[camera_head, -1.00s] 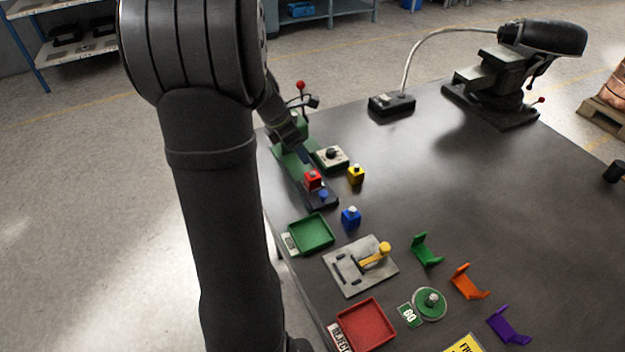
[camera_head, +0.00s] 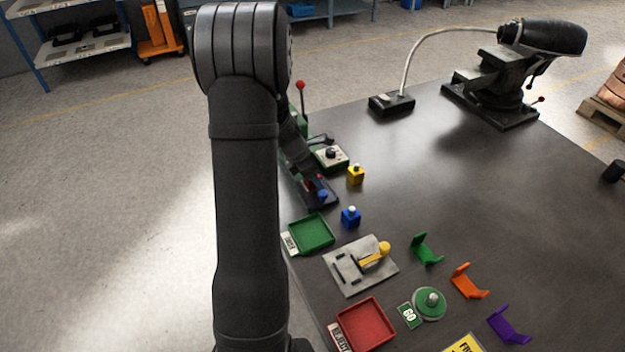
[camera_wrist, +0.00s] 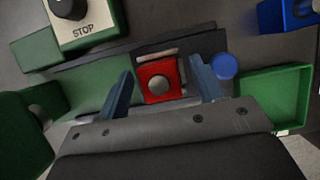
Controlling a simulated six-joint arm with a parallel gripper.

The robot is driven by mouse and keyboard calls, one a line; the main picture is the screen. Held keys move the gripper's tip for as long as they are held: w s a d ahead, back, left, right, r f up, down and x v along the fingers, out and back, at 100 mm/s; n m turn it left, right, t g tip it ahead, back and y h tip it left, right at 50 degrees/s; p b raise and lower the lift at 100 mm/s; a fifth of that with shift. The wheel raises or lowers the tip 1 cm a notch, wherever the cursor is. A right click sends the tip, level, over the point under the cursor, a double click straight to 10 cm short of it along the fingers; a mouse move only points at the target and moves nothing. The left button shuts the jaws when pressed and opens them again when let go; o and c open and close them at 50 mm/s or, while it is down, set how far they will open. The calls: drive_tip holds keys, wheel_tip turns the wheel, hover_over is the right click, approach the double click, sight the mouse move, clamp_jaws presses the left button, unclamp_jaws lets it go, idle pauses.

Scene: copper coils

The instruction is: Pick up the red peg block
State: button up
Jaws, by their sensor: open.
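The red peg block (camera_wrist: 152,72) is a red square block with a round silver peg on top. In the wrist view it lies between the two blue-grey fingers of my gripper (camera_wrist: 162,90), with a gap at each side. The gripper is open around it. In the head view the red peg block (camera_head: 310,185) is mostly hidden behind my gripper (camera_head: 311,178), at the dark base on the table's left edge. Whether the fingers have reached its full depth cannot be told.
A blue button (camera_wrist: 223,66) sits just right of the fingers in the wrist view. A STOP box (camera_head: 331,157), a yellow peg block (camera_head: 355,175) and a blue peg block (camera_head: 350,217) stand close by. A green tray (camera_head: 329,239) is nearer the front.

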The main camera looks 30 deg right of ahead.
drive_tip(key=c, duration=1.2)
drive_tip(key=shift+r, duration=0.5)
drive_tip(key=r, duration=0.2)
drive_tip(key=s+r, duration=0.1)
drive_tip(key=r, duration=0.1)
drive_tip(key=shift+d, duration=0.3)
drive_tip(key=s+d+r, duration=0.1)
drive_tip(key=s+r, duration=0.2)
drive_tip(key=s+d+r, duration=0.2)
drive_tip(key=s+r, duration=0.1)
drive_tip(key=s+d+r, duration=0.1)
drive_tip(key=s+r, duration=0.2)
drive_tip(key=shift+s+d, duration=0.25)
